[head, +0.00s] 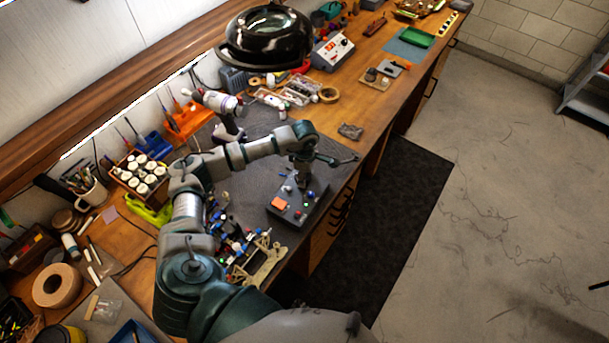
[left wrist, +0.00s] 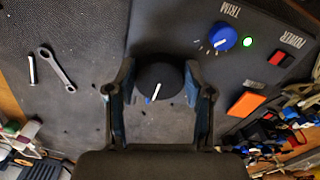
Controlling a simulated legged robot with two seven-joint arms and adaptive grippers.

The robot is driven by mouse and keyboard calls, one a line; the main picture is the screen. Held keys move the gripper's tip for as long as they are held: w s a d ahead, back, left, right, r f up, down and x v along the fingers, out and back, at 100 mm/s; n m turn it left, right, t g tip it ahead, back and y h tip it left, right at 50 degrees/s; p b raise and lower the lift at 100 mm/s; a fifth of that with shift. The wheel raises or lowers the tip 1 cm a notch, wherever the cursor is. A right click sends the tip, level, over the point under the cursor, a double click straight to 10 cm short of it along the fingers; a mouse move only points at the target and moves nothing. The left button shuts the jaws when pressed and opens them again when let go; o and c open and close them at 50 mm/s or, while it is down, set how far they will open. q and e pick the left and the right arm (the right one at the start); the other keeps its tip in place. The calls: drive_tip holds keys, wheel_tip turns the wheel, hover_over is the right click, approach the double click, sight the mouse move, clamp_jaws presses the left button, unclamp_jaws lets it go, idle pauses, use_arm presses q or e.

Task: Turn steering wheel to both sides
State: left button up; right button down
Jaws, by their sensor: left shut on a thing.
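The control box (head: 290,214) is dark grey and sits on the bench mat near the front edge. On it is a round black knob (left wrist: 160,77) with a white pointer line, which I take for the steering wheel. My left gripper (head: 300,180) reaches down onto the box from above. In the left wrist view its two fingers (left wrist: 158,92) close on the knob from both sides. The pointer points down and slightly left in that view. My arm hides the knob in the head view. My right gripper is not in view.
The box also bears a blue trim knob (left wrist: 222,37), a green light (left wrist: 247,42), an orange button (left wrist: 247,103) and a red switch (left wrist: 278,58). A wrench (left wrist: 57,70) lies beside it. The racecar frame (head: 262,262) lies close by. A drill (head: 222,103) stands behind my arm.

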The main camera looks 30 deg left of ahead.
use_arm(q)
drive_tip(key=shift+s+d+f, duration=0.15)
drive_tip(key=shift+s+f, duration=0.15)
drive_tip(key=shift+f, duration=0.1)
drive_tip(key=n+b, duration=0.1)
drive_tip(key=n, duration=0.3)
drive_tip(key=shift+b, duration=0.3)
drive_tip(key=n, duration=0.3)
drive_tip(key=shift+b, duration=0.3)
drive_tip(key=shift+n, duration=0.8)
